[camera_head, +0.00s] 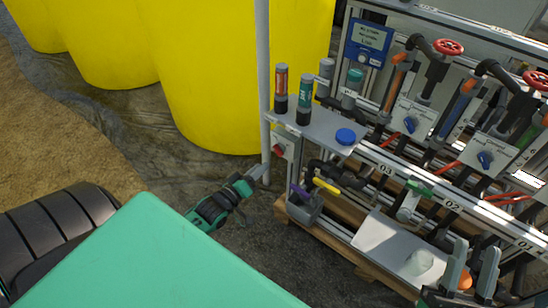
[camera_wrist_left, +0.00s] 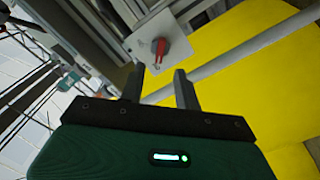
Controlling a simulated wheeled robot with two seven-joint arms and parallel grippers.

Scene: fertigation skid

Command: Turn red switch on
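The red switch (camera_head: 279,149) is a small red rotary handle on a light grey plate at the left end of the skid. In the left wrist view the red switch (camera_wrist_left: 160,48) lies ahead of the fingers, its handle roughly upright in the picture. My left gripper (camera_head: 258,174) is just below and left of the switch in the head view, apart from it. In the left wrist view my left gripper (camera_wrist_left: 159,76) has its two fingers spread with nothing between them.
A vertical grey pole (camera_head: 264,85) stands close beside the switch, with yellow tanks (camera_head: 215,75) behind. The skid carries a blue cap (camera_head: 345,136), a yellow handle (camera_head: 326,186), blue knobs and red valve wheels (camera_head: 448,46). Open ground lies left of the skid.

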